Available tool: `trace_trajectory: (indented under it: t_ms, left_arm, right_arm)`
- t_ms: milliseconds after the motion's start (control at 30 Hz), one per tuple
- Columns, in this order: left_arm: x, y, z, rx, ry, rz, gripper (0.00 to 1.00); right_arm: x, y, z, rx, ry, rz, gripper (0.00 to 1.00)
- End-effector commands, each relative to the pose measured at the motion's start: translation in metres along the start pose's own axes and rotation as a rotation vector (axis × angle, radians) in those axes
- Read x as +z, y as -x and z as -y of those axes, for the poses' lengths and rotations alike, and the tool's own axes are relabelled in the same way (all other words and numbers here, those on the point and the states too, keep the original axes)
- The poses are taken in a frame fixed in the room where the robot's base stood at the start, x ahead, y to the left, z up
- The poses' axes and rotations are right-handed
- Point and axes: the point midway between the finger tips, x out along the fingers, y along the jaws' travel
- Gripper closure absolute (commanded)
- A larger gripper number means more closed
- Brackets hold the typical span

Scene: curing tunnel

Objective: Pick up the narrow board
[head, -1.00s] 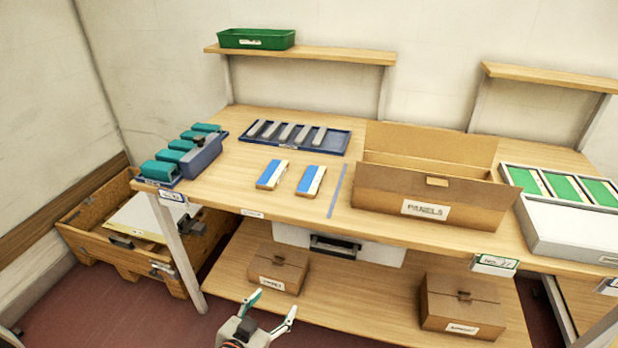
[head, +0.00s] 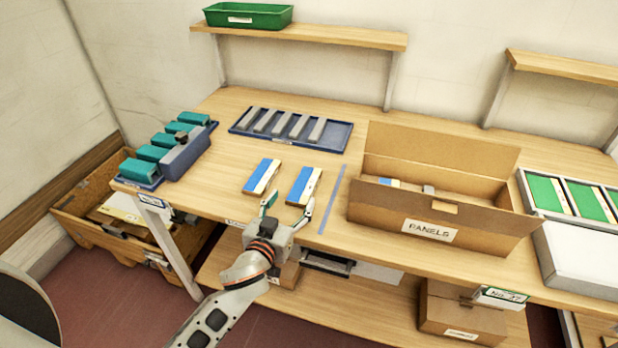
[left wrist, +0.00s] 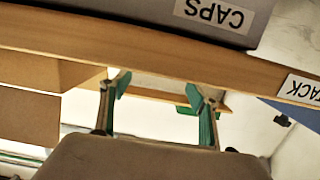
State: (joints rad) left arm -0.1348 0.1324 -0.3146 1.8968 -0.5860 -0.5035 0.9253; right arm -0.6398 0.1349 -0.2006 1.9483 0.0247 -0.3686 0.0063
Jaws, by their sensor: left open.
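Two small boards with blue, white and wood-coloured stripes lie side by side on the bench, a left board (head: 262,177) and a right board (head: 304,186). I cannot tell which is the narrow one. My left gripper (head: 290,203) is open and empty at the bench's front edge, just in front of the boards, its fingers spread. In the left wrist view the open fingers (left wrist: 160,92) show with nothing between them, and no board can be made out there. My right gripper is not in view.
An open cardboard box marked PANELS (head: 430,232) stands right of a blue strip (head: 333,212). A blue tray (head: 340,137) with several grey bars lies behind the boards. Teal blocks (head: 153,153) sit at the left end. The wooden bench front edge crosses the left wrist view (left wrist: 150,55).

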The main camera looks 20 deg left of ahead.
Motion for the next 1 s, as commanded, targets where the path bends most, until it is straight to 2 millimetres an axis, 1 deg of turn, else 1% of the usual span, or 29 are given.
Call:
trace_trajectory:
  t_ms: [233, 333, 500, 600, 700, 900, 967, 1000]
  left_arm:
    - [0.0, -0.025, -0.002, 0.001, -0.002, 0.0, 0.39]
    - [0.0, -0.036, -0.004, 0.001, -0.003, -0.001, 0.39]
    - [0.002, -0.061, -0.008, 0.001, -0.003, -0.001, 0.39]
    - [0.003, -0.07, -0.008, 0.001, -0.002, -0.001, 0.39]
    - [0.003, -0.074, -0.007, 0.0, -0.001, -0.001, 0.39]
    - [0.003, -0.074, -0.007, 0.0, 0.0, 0.0, 0.39]
    - [0.003, -0.074, -0.007, 0.0, 0.0, 0.0, 0.54]
    - [0.003, -0.074, -0.007, 0.0, 0.0, 0.0, 0.65]
  right_arm:
    - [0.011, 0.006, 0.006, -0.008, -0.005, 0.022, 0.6]
    - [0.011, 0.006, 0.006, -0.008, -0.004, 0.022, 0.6]
    - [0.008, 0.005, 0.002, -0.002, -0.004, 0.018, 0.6]
    - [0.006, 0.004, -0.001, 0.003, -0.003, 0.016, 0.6]
    - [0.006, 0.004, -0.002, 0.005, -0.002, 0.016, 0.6]
    - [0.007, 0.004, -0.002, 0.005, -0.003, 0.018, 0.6]
    - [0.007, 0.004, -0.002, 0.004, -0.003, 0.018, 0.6]
    - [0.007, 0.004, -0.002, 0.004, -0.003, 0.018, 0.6]
